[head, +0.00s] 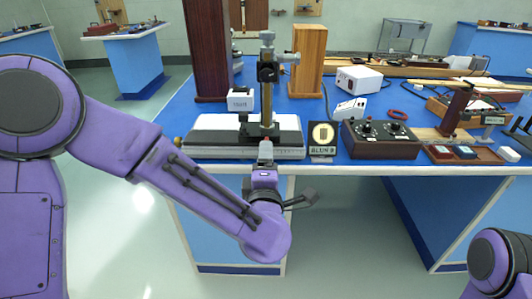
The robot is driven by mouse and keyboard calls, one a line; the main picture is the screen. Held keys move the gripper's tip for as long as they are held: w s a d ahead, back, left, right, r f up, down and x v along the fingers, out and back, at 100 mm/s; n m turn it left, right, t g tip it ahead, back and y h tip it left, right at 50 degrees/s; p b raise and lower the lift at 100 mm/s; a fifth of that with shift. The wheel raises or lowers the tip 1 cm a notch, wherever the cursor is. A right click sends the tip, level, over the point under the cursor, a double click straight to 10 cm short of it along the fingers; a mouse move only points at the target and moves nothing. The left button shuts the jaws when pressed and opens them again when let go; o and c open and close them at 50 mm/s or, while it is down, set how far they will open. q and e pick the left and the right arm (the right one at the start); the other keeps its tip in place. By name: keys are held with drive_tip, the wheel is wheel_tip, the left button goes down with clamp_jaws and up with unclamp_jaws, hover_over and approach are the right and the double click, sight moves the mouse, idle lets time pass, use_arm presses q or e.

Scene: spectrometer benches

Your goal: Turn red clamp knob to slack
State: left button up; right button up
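A brass and black measuring instrument (268,75) stands upright on a pale and black base (215,136) near the front edge of the blue bench. I cannot make out a red clamp knob on it; it may be hidden or too small. My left gripper (266,150) is at the bench's front edge, pointing away from me at the base's front, below the upright column. Its fingers are small and seen end-on, so I cannot tell their opening or whether they touch anything. My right arm shows only as a purple part at the lower right; its gripper is out of view.
Dark (208,50) and light (308,62) wooden blocks stand behind the instrument. A sign (322,138) and a dark control box (380,139) with black knobs are to its right. A red ring (397,114) lies behind the box. Floor is clear left of the bench.

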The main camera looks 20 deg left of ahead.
use_arm(q)
drive_tip(key=v, duration=0.5)
drive_tip(key=shift+s, duration=0.3)
drive_tip(key=s+a+f+m+g+h+p, duration=0.1)
drive_tip(key=a+f+m+g+h+p, duration=0.15)
drive_tip(key=f+m, duration=0.5)
drive_tip(key=s+a+f+m+g+h+p, duration=0.1)
drive_tip(key=f+m+g+p, duration=0.2)
drive_tip(key=f, duration=0.7)
drive_tip(key=s+a+f+m+g+y+p, duration=0.1)
drive_tip(key=s+a+f+g, duration=0.3)
drive_tip(key=s, duration=0.7)
drive_tip(key=s+a+f+m+g+y+p, duration=0.1)
drive_tip(key=s+a+f+m+g+p, duration=0.2)
drive_tip(key=s+a+f, duration=0.6)
drive_tip(key=s+g, duration=0.1)
drive_tip(key=s, duration=0.2)
drive_tip(key=shift+s+f+g, duration=0.25)
drive_tip(key=shift+f+g, duration=0.05)
drive_tip(key=shift+g, duration=0.05)
